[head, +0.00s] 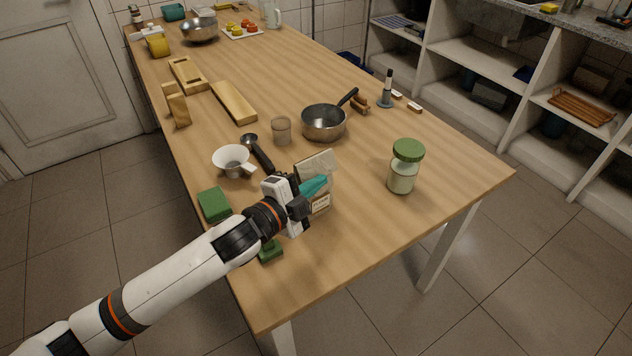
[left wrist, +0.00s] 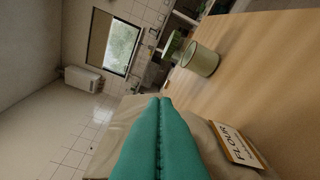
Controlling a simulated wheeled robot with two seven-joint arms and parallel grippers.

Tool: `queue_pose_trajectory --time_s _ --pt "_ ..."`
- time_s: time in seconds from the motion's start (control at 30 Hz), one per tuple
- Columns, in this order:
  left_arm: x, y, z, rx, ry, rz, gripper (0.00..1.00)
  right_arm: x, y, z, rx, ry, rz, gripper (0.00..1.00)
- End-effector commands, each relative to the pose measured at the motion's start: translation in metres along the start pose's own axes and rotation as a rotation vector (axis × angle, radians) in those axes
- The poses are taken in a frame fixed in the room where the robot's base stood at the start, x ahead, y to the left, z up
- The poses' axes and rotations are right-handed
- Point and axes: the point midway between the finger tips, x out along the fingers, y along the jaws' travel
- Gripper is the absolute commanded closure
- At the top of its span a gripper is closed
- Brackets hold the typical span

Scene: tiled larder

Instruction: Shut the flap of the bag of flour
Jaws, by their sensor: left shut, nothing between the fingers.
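The bag of flour (head: 320,205) stands near the front edge of the table, with a small label on its front. Its paper flap (head: 318,163) stands up above the bag, behind my gripper. My left gripper (head: 324,182) has teal fingers, shut with nothing between them, at the top of the bag and in front of the flap. In the left wrist view the closed fingers (left wrist: 165,102) lie over the beige bag, and its FLOUR label (left wrist: 238,144) shows at the right. Whether the fingers touch the paper I cannot tell. My right gripper is out of view.
A jar with a green lid (head: 403,168) stands right of the bag. A saucepan (head: 324,122) and a glass (head: 281,131) are behind it. A white funnel-like cup (head: 232,160), black-handled scoop (head: 261,152) and green sponge (head: 214,205) lie left. The table's front right is clear.

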Motion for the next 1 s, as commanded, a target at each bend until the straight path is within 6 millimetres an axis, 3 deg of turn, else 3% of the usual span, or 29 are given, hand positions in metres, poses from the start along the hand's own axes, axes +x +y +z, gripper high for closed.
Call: queue_pose_trajectory --time_s 0.4,1.0 --pt "0.0017 -0.0041 -0.0065 0.140 0.000 0.035 1.00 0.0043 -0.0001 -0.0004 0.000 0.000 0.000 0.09" --pt "0.0018 -0.0026 -0.0063 0.150 0.000 0.038 1.00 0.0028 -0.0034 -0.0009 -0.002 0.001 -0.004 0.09"
